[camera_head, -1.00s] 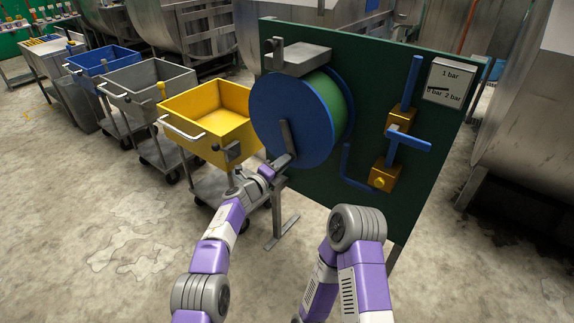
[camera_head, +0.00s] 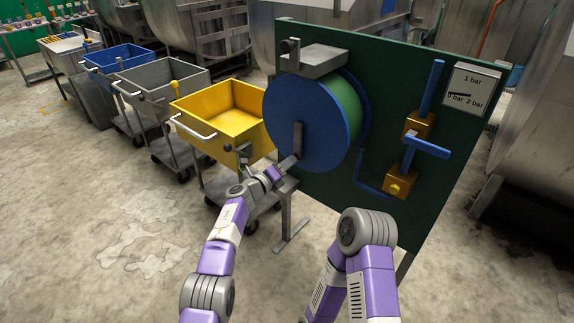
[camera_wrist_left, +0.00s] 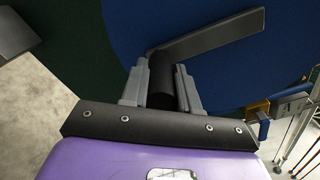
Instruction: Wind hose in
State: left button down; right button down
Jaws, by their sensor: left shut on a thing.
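The hose reel has a blue disc (camera_head: 310,122) with green hose (camera_head: 346,106) wound behind it, mounted on a dark green panel (camera_head: 385,75). A grey crank arm (camera_head: 298,138) runs from the disc down to a handle at the disc's lower edge. My left gripper (camera_head: 282,168) is at that handle. In the left wrist view its two grey fingers are shut around the dark cylindrical crank handle (camera_wrist_left: 162,82), and the crank arm (camera_wrist_left: 212,36) extends to the right against the blue disc. My right arm shows at the bottom, but its gripper is not visible.
A yellow cart (camera_head: 226,110) stands just left of the reel, with grey (camera_head: 163,85) and blue (camera_head: 118,62) carts beyond it. Blue pipework with brass valve blocks (camera_head: 400,184) and a gauge (camera_head: 472,89) are on the panel's right. Floor at left is clear.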

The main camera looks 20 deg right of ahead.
pick_arm(q)
jog(key=shift+w+a+r, duration=0.1)
jog(key=shift+a, duration=0.05)
jog(key=c, duration=0.8)
grip_release()
jog(key=shift+c, duration=0.2)
jog(key=shift+a, duration=0.6)
jog(key=shift+s+a, duration=0.5)
jog(key=shift+s, duration=0.25)
jog(key=shift+v, duration=2.4)
